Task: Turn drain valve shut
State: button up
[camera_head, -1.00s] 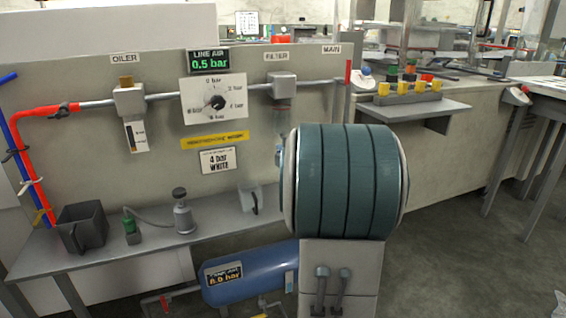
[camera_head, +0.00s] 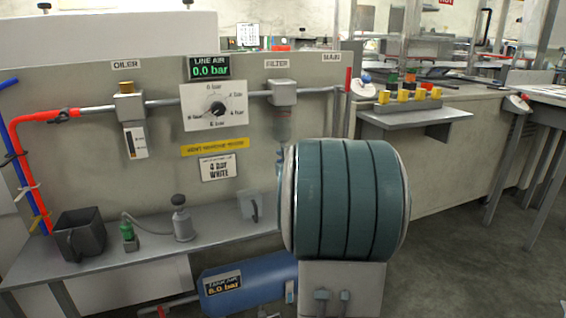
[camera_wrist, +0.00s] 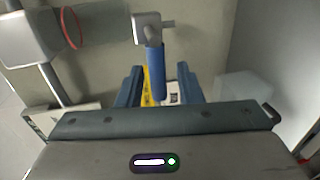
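A lever with a blue sleeve (camera_wrist: 157,75), which looks like the drain valve's handle, hangs from a grey block (camera_wrist: 146,27) in the wrist view. My gripper (camera_wrist: 159,88) is open, with one blue finger on each side of the sleeve. Gaps show between sleeve and fingers; I cannot tell if either touches. In the head view the filter (camera_head: 282,92) with its cloudy bowl (camera_head: 282,125) is on the back panel. The line air display (camera_head: 209,67) reads 0.0 bar.
A blue tank (camera_head: 255,283) lies below. Open floor is at the right.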

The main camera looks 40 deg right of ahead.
jog(key=shift+s+r, duration=0.1)
jog(key=p+v, duration=0.4)
jog(key=v, duration=0.9)
jog(key=shift+s, duration=0.3)
jog(key=shift+r, duration=0.1)
jog(key=a+r+m+g+h+p, duration=0.1)
jog(key=a+r+m+g+p, duration=0.1)
jog(key=a+r+m+p, duration=0.5)
jog(key=a+r+m+g+p, duration=0.1)
jog(key=r+m+g+p, duration=0.3)
jog(key=p, duration=0.6)
jog(key=s+a+r+m+g+y+p, duration=0.2)
jog(key=s+a+r+p, duration=0.4)
jog(key=a+p, duration=0.3)
jog(key=s+a+r+m+g+y+p, duration=0.2)
jog(key=s+a+r+g+p, duration=0.2)
jog(key=s+a+p, duration=0.4)
jog(key=shift+s+a+r+m+g+y+p, duration=0.3)
jog(key=shift+s+a+r+y+p, duration=0.15)
jog(key=shift+a+r, duration=0.6)
